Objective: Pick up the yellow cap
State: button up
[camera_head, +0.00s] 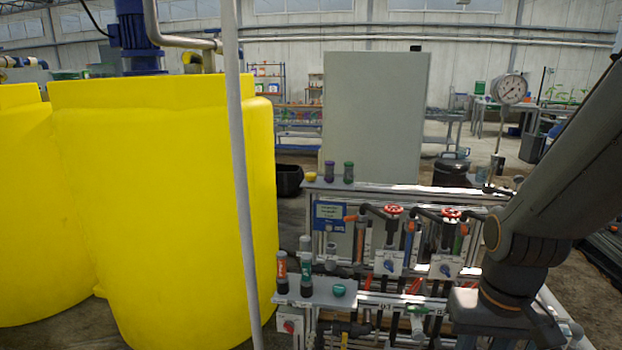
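A small yellow cap (311,176) sits at the left end of the upper rail shelf of the skid. It stands just left of a dark bottle with a purple top (329,171). My gripper is not in view. Only links of my arm show at the right, well apart from the cap.
A green-topped bottle (348,172) stands right of the purple-topped one. A lower shelf (318,296) holds an orange-marked bottle (281,272), a green-marked bottle (305,272) and a teal cap (339,290). Red-wheeled valves (393,210) fill the skid front. A grey pole (240,180) and large yellow tanks (165,200) stand left.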

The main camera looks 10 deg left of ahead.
aim_at(310, 177)
jog(key=z, duration=0.05)
jog(key=k, duration=0.5)
jog(key=u, duration=1.05)
jog(key=i, duration=0.6)
jog(key=u, duration=0.45)
jog(key=i, duration=1.35)
jog(key=z, duration=0.85)
